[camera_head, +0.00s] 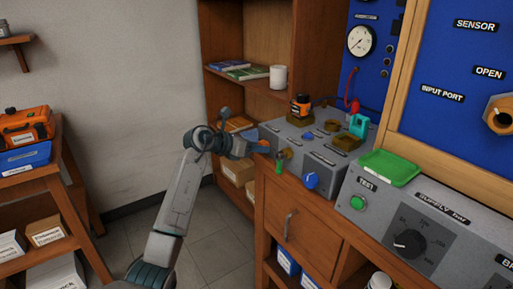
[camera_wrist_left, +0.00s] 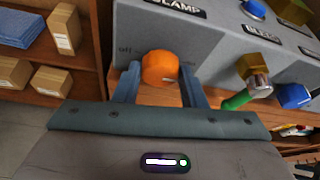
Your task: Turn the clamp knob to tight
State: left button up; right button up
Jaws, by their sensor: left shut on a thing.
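The orange clamp knob (camera_wrist_left: 160,67) sits on the front of a grey box, below a label reading CLAMP (camera_wrist_left: 176,7). The word "off" (camera_wrist_left: 125,50) shows to the left of the knob. My left gripper (camera_head: 258,147) is shut on the knob, with one blue finger on each side of it in the left wrist view. In the head view the knob is mostly hidden by the fingers. The knob's exact angle and the rest of its markings are hard to read. My right gripper is not in view.
Right of the knob are a brass fitting with a green lever (camera_wrist_left: 239,100) and a blue knob (camera_head: 311,180). A green tray (camera_head: 389,167) lies on the supply box (camera_head: 440,205). Wooden shelves with cartons stand behind my left arm.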

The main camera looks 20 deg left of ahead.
pick_arm(q)
jog(key=shift+f, duration=0.15)
jog(key=o, duration=1)
jog(key=b+v, duration=0.1)
jog(key=v, duration=0.9)
jog(key=shift+s+a+r, duration=0.25)
jog(key=shift+r, duration=0.05)
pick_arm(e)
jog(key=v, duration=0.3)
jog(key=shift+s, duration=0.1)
